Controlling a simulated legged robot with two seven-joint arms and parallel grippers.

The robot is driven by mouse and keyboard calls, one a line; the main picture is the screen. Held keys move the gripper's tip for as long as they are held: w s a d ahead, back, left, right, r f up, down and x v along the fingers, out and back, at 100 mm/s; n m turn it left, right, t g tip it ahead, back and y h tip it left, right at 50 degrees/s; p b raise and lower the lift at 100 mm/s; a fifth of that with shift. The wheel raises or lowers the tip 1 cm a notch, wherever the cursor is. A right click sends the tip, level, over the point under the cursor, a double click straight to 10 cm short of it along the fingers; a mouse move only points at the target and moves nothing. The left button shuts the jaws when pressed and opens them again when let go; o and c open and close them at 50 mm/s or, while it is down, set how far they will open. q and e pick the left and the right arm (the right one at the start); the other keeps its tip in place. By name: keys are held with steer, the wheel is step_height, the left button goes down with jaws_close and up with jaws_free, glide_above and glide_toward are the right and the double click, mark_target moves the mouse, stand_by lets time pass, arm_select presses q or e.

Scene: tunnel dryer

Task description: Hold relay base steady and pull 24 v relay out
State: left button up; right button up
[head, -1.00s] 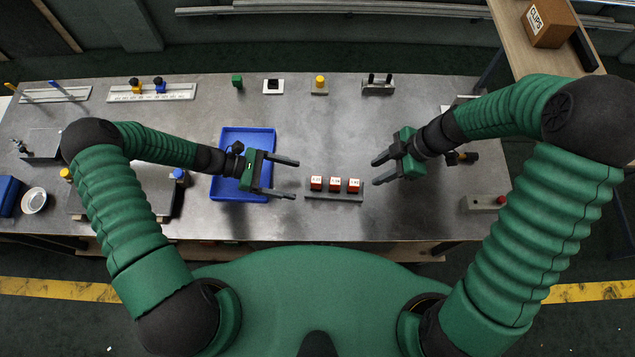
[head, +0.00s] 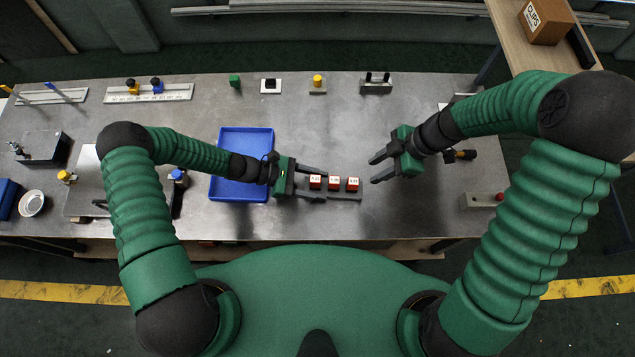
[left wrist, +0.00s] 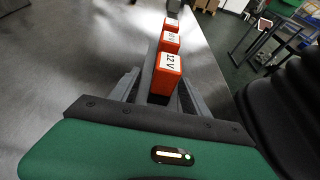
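Three red relays with white labels stand in a row on a narrow grey relay base (head: 346,198): left (head: 315,183), middle (head: 334,184), right (head: 352,185). In the left wrist view the nearest relay (left wrist: 167,76) reads "12 V". The middle (left wrist: 169,42) and far (left wrist: 171,24) labels are not clearly legible, so I cannot tell which is 24 V. My left gripper (head: 323,184) is open, its fingers on either side of the base's left end and nearest relay; contact is unclear. My right gripper (head: 373,170) is open and empty, right of and slightly behind the row.
A blue tray (head: 228,190) lies left of the base, partly under my left arm. Small parts stand along the back, including a green block (head: 234,81) and a yellow-topped part (head: 317,82). The table centre behind the relays is clear.

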arm_select(q)
steer(key=shift+d, duration=0.15)
steer(key=c, duration=0.9)
arm_select(e)
steer(key=shift+d, duration=0.15)
arm_select(q)
steer(key=shift+c, duration=0.6)
arm_select(e)
steer(key=shift+o, duration=1.4)
steer(key=shift+s+a, duration=0.1)
steer(key=shift+a, duration=0.1)
arm_select(q)
steer(key=shift+a, duration=0.2)
arm_select(e)
steer(key=h, duration=0.6)
glide_toward(354, 181)
arm_select(q)
steer(key=shift+d, duration=0.15)
arm_select(e)
steer(key=shift+m, duration=0.4)
steer(key=f, duration=0.9)
steer(key=shift+s+d+f, duration=0.1)
steer(key=shift+d+f, duration=0.15)
steer(key=shift+f, duration=0.15)
steer(key=shift+a+f, duration=0.1)
steer(key=shift+f, duration=0.25)
jaws_close()
